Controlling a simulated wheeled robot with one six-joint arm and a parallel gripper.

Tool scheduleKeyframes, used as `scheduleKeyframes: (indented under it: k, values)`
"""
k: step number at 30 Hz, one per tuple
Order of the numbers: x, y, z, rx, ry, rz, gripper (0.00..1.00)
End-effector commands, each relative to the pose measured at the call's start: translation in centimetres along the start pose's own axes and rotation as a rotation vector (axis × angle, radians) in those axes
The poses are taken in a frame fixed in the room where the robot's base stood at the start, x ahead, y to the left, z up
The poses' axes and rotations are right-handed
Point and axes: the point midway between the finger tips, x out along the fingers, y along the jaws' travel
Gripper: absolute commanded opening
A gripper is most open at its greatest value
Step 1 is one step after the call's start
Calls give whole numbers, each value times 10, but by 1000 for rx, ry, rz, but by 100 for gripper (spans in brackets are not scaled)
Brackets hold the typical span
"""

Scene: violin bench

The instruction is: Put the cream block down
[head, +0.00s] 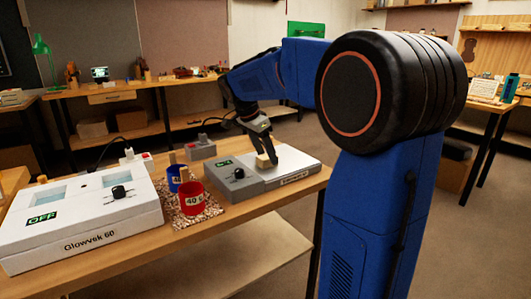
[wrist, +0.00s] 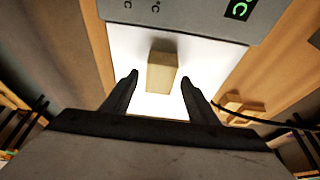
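The cream block (wrist: 161,73) rests on the white top plate (wrist: 210,60) of a grey device in the wrist view. It also shows in the head view (head: 262,161) at my fingertips. My gripper (wrist: 160,76) is open, with one dark finger on each side of the block. White plate shows between each finger and the block, so neither finger appears to touch it. In the head view my gripper (head: 268,157) reaches down over the plate and partly hides it.
The grey device (head: 240,182) stands at the bench's right end. Left of it are a red cup (head: 191,198) and a blue cup (head: 176,178) on a speckled mat (head: 195,220), then the white Glowvek 60 unit (head: 85,225). A small grey box (head: 200,149) with a red switch stands behind.

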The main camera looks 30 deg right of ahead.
Motion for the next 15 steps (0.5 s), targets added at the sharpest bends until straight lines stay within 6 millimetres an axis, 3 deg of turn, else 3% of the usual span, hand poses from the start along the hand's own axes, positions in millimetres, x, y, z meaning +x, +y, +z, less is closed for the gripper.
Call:
scheduleKeyframes:
  k: [10, 15]
  values:
    - [-4, 0, -1, 0, 0, 0, 53]
    - [-24, 0, -1, 0, 0, -2, 53]
